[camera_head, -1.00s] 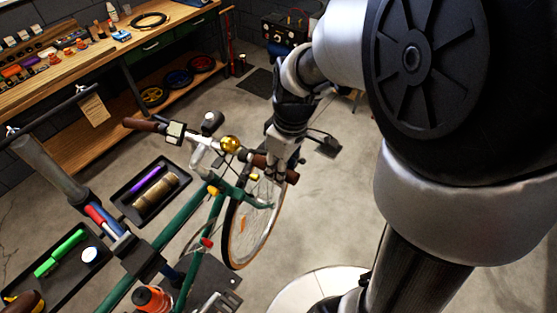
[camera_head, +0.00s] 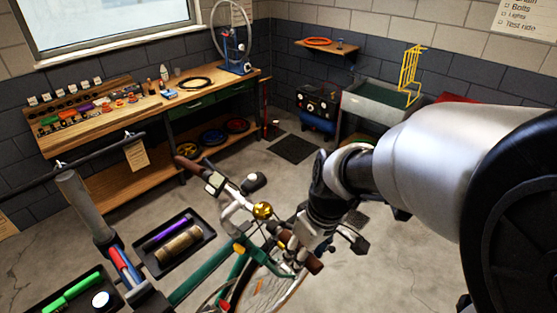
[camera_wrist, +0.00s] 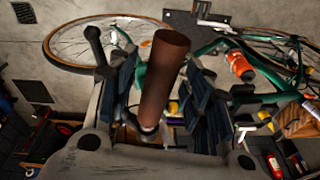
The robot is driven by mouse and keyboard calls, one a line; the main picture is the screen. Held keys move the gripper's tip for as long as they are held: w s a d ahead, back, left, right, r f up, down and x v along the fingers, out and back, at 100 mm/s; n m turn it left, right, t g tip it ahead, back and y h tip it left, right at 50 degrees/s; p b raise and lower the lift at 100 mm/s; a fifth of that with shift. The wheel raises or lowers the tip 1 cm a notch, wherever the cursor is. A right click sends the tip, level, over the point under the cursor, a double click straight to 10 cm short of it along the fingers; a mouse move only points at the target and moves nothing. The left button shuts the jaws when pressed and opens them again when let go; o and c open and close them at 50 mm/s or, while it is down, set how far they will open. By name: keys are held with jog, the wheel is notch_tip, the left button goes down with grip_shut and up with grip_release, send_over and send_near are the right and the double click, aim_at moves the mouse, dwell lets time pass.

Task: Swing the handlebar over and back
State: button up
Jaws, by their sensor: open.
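The bike's handlebar (camera_head: 234,204) has brown grips, a brass bell (camera_head: 262,210) and a green frame (camera_head: 205,270) below it. The far grip (camera_head: 187,164) points toward the workbench. My gripper (camera_head: 304,250) is at the near grip (camera_head: 313,264), on the right side of the bar. In the wrist view the brown grip (camera_wrist: 164,80) stands between my two fingers, with my gripper (camera_wrist: 163,92) open around it. Gaps show beside the grip; any light contact lower down is hidden. The front wheel (camera_wrist: 75,45) also shows in the wrist view.
A workbench (camera_head: 150,105) with tools lines the back left wall. Black trays (camera_head: 196,261) sit left of the bike, beside a clamp stand (camera_head: 85,205). A sink (camera_head: 372,107) and a compressor (camera_head: 318,112) stand at the back. Open floor (camera_head: 400,265) lies right of the bike.

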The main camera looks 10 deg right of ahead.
jog(key=shift+r, duration=0.1)
notch_tip(320, 180, up, 12)
jog(key=s+d, duration=0.1)
jog(key=shift+s+d, duration=0.2)
jog(key=shift+s, duration=0.05)
jog(key=shift+f, duration=0.2)
jog(key=s+d+f+m+t+h+b, duration=0.1)
jog(key=s+f+m+t+b, duration=0.2)
jog(key=s+f+b, duration=0.9)
notch_tip(320, 180, down, 2)
jog(key=m+b, duration=0.1)
jog(key=m, duration=0.2)
jog(key=shift+f, duration=0.25)
jog(key=shift+c, duration=0.2)
